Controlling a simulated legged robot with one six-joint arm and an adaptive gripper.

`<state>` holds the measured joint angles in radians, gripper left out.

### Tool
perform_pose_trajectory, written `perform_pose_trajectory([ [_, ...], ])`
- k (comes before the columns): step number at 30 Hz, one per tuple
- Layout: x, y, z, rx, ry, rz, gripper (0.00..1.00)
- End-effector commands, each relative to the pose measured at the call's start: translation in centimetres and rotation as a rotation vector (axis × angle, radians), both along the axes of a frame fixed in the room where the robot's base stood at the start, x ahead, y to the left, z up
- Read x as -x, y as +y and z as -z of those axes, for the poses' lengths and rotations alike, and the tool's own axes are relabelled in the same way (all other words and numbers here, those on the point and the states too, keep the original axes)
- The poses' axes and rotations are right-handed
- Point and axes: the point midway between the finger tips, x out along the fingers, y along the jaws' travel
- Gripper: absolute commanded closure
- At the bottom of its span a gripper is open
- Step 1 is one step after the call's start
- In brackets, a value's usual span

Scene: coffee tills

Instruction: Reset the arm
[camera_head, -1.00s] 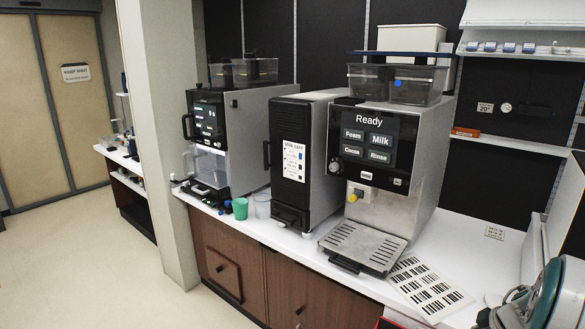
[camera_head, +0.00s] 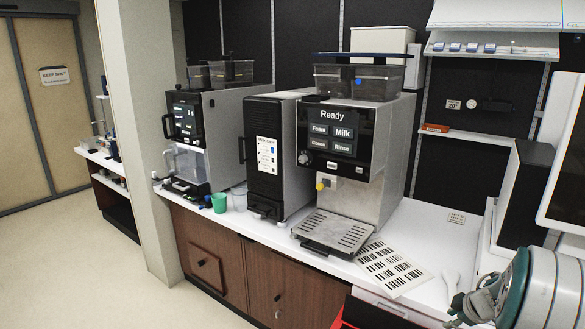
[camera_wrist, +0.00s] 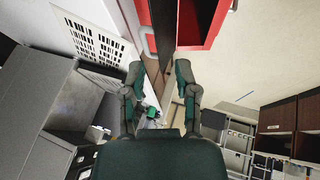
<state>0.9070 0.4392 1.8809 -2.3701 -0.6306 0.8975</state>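My gripper (camera_wrist: 158,74) is open in the wrist view, its two green-grey fingers apart with nothing between them. In the head view my gripper (camera_head: 470,308) shows at the lower right, over the front edge of the white counter (camera_head: 425,235), with part of my arm beside it. Its fingers are partly cut off there. No object is held in it.
A coffee machine (camera_head: 345,145) reading "Ready", a black-fronted unit (camera_head: 264,160) and another machine (camera_head: 190,135) stand on the counter. A green cup (camera_head: 219,203) stands in front. A barcode sheet (camera_head: 388,268) lies near my gripper. A screen (camera_head: 565,165) stands at right. Floor (camera_head: 80,260) is clear at left.

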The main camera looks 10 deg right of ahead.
Motion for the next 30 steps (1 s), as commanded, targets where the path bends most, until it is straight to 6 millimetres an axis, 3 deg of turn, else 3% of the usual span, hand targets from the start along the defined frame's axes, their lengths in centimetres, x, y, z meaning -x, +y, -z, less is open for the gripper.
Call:
perform_pose_trajectory([
  [11,-4.6,2.7,-6.8,0.120,-0.197,0.095,0.60],
  [18,-6.8,6.8,-14.5,0.217,-0.385,0.248,0.60],
  [24,-5.3,11.5,-20.0,0.238,-0.487,0.440,0.60],
  [30,-1.3,16.8,-22.2,0.170,-0.481,0.614,0.60],
])
